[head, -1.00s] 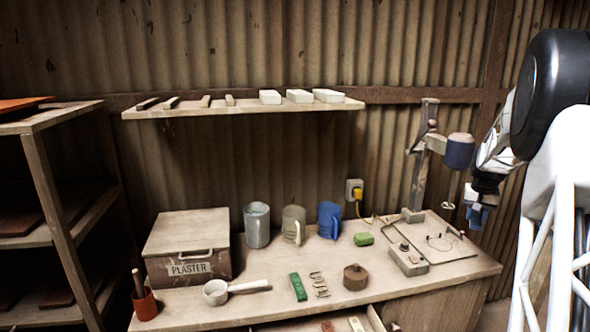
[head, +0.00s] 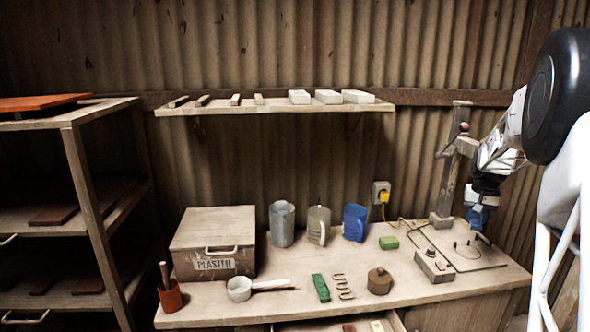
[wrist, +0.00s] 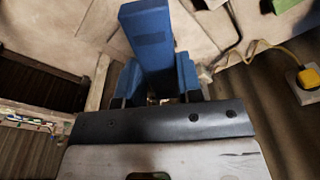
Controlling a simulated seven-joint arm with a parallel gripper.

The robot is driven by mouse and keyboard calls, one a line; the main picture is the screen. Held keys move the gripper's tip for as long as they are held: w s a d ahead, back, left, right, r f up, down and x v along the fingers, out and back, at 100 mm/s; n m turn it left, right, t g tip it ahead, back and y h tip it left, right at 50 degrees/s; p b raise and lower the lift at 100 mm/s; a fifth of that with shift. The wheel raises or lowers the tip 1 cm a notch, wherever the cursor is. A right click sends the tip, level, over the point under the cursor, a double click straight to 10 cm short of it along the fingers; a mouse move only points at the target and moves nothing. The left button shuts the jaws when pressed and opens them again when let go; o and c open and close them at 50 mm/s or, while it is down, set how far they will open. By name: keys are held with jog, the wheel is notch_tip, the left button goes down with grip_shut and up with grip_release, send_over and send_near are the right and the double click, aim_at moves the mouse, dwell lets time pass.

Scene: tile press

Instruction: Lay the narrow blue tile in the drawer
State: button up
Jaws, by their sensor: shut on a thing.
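My gripper (head: 480,214) is at the right of the head view, over or near the right part of the press board (head: 470,252). In the wrist view my gripper (wrist: 155,92) is shut on a narrow blue tile (wrist: 148,38), which stands out lengthwise between the blue fingers. In the head view the tile is hard to tell from the gripper. The drawer (head: 398,322) is open under the bench's front edge, cut off by the bottom of the head view. Reddish and pale pieces lie in it.
A press post (head: 449,180) stands beside my gripper. A yellow plug (head: 383,196) has a trailing cord.

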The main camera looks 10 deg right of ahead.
jog(key=w+a+n, duration=0.2)
jog(key=w+a, duration=0.3)
jog(key=a, duration=1.1)
jog(key=w+a+n, duration=0.2)
jog(key=w+a, duration=0.3)
jog(key=a, duration=1.1)
jog(key=w+a+n, duration=0.2)
jog(key=w+a, duration=0.3)
jog(key=a, duration=1.2)
jog(key=shift+n+y, duration=0.4)
jog(key=shift+s+a, duration=0.1)
jog(key=shift+a, duration=0.05)
jog(key=s+a+f, duration=0.2)
jog(key=s+a, duration=0.1)
jog(key=s, duration=0.5)
jog(key=s+a+f, duration=0.2)
jog(key=s+a, duration=0.1)
jog(key=s, duration=0.5)
jog(key=s+a+f, duration=0.2)
jog(key=s+a, duration=0.2)
jog(key=s, duration=0.4)
jog(key=s+f, duration=0.3)
jog(key=s, duration=0.6)
jog(key=s+f, duration=0.4)
jog(key=s, duration=0.6)
jog(key=s+f, duration=0.3)
jog(key=s, duration=0.7)
jog(key=shift+s+a+f, duration=0.15)
jog(key=shift+s, duration=0.05)
jog(key=shift+w, duration=0.15)
